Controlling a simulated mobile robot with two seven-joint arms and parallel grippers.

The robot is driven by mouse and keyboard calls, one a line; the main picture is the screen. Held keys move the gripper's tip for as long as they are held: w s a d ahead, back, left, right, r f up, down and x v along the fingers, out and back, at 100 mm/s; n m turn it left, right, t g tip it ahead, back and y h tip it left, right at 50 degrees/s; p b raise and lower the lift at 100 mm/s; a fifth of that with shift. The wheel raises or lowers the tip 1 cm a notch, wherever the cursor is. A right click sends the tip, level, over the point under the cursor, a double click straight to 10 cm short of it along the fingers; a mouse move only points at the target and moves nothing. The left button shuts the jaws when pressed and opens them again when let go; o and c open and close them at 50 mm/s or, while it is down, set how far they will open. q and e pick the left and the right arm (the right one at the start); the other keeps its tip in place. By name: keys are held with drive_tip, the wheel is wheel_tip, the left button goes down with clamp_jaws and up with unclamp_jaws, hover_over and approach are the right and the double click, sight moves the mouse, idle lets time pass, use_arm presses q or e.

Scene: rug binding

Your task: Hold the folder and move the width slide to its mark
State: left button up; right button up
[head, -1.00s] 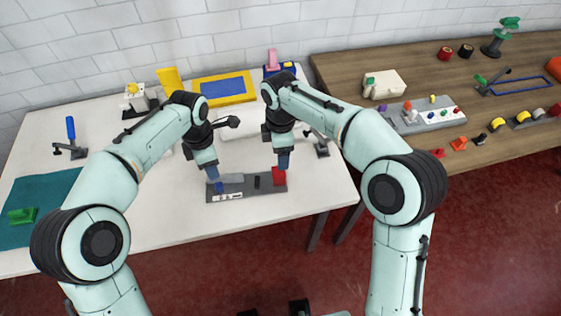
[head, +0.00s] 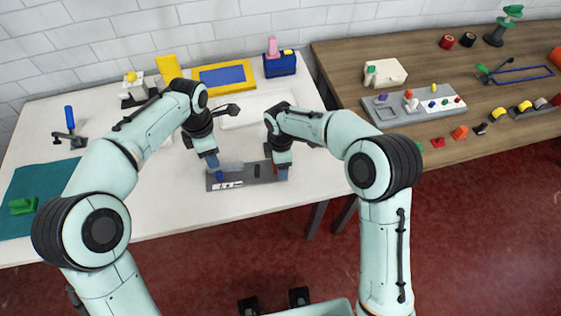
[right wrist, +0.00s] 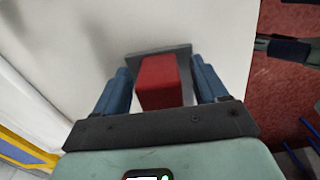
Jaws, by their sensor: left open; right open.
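The folder (head: 250,179) is a long dark grey base on the white table, with a pale label at its left front. It carries a light grey block, a small dark upright piece (head: 257,170) and a red block. A small blue piece (head: 219,177), possibly the width slide, stands near its left end. My left gripper (head: 212,166) is open just above that end, close to the blue piece; contact is unclear. My right gripper (head: 282,173) is open at the right end. In the right wrist view its blue fingers stand either side of the red block (right wrist: 158,82), with gaps.
A blue-handled clamp (head: 70,129) and a teal mat (head: 35,195) lie at the left. A yellow-framed blue panel (head: 222,77), a white tray (head: 258,107) and a blue box (head: 279,65) are behind. The wooden table (head: 430,75) at right holds several small parts.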

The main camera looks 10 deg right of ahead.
drive_tip(key=c, duration=1)
use_arm(q)
drive_tip(key=shift+o, duration=0.6)
use_arm(e)
clamp_jaws()
